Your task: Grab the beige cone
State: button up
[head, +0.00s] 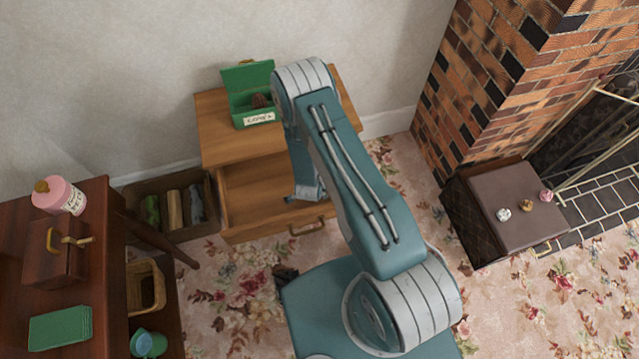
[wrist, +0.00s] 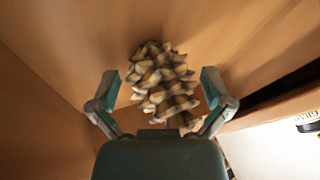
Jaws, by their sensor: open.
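The beige cone (wrist: 160,80) is a pine cone with pale scale tips. In the wrist view it lies on the wooden floor of the open drawer (wrist: 215,30). My gripper (wrist: 160,90) is open, with one finger on each side of the cone. A gap shows between each finger and the cone, and the cone's near end is partly hidden by the gripper body. In the head view the open drawer (head: 262,190) shows below the cabinet top, and my arm reaches down into it. The cone is hidden there.
A green open box (head: 250,98) with a label and a dark brown cone stands on the cabinet (head: 218,130). A bin (head: 172,230) with several items sits left of the drawer. A dark table (head: 100,215) is at left. A brown box (head: 510,220) with small objects stands right, by the brick fireplace.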

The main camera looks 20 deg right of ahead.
jog(key=c, duration=0.9)
jog(key=shift+o, duration=0.2)
jog(key=shift+r, duration=0.45)
notch_tip(320, 180, up, 2)
jog(key=shift+r, duration=0.25)
jog(key=s+r, duration=0.3)
jog(key=s, duration=0.1)
jog(key=s+r, duration=0.3)
jog(key=s, duration=0.2)
jog(key=s+r, duration=0.3)
jog(key=s, duration=0.2)
jog(key=shift+r, duration=0.3)
